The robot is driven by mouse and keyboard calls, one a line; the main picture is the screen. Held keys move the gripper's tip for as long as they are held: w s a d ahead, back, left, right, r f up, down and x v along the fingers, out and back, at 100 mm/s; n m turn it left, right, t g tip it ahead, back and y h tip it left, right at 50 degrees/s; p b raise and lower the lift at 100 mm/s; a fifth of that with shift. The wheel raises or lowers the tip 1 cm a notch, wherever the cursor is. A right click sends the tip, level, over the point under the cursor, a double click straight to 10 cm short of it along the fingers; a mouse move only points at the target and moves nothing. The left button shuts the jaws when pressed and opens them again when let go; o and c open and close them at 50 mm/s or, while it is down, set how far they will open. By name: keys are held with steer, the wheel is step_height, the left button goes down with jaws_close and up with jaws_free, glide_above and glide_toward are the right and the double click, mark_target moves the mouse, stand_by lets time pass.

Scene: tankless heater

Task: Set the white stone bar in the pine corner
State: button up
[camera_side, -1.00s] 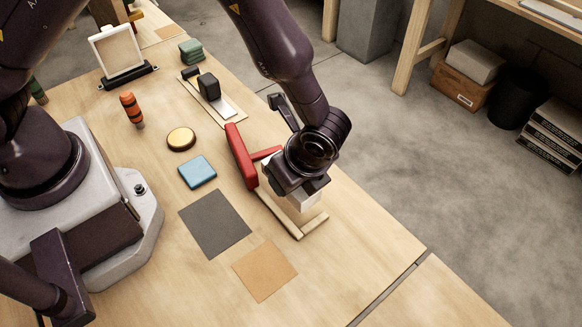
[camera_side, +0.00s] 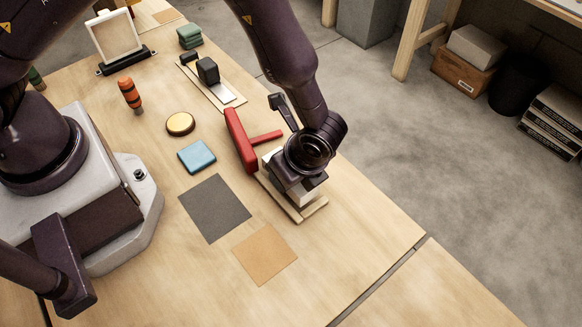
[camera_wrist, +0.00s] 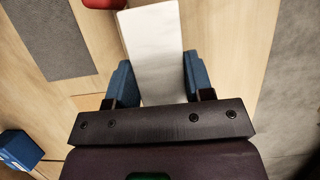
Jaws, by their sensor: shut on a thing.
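My gripper (camera_side: 296,184) is shut on the white stone bar (camera_wrist: 152,45). In the wrist view the bar lies lengthwise between the two blue finger pads of my gripper (camera_wrist: 159,72). In the side view only parts of the bar (camera_side: 306,193) show under and beside the gripper. The pine corner (camera_side: 314,209), two pale wood strips meeting at an angle, lies on the table right below the gripper. The bar is over or inside this corner. My gripper hides whether it touches the strips or the table.
A red T-shaped piece (camera_side: 241,140) stands close to the left of my gripper. A blue tile (camera_side: 197,157), a dark grey mat (camera_side: 215,208) and a tan square (camera_side: 264,254) lie to the left and in front. The table toward the lower right is clear.

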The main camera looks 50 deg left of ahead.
steer(key=shift+f, duration=0.45)
stand_by(0.4)
steer(key=o, duration=1.2)
steer(key=shift+c, duration=0.2)
steer(key=v, duration=1.3)
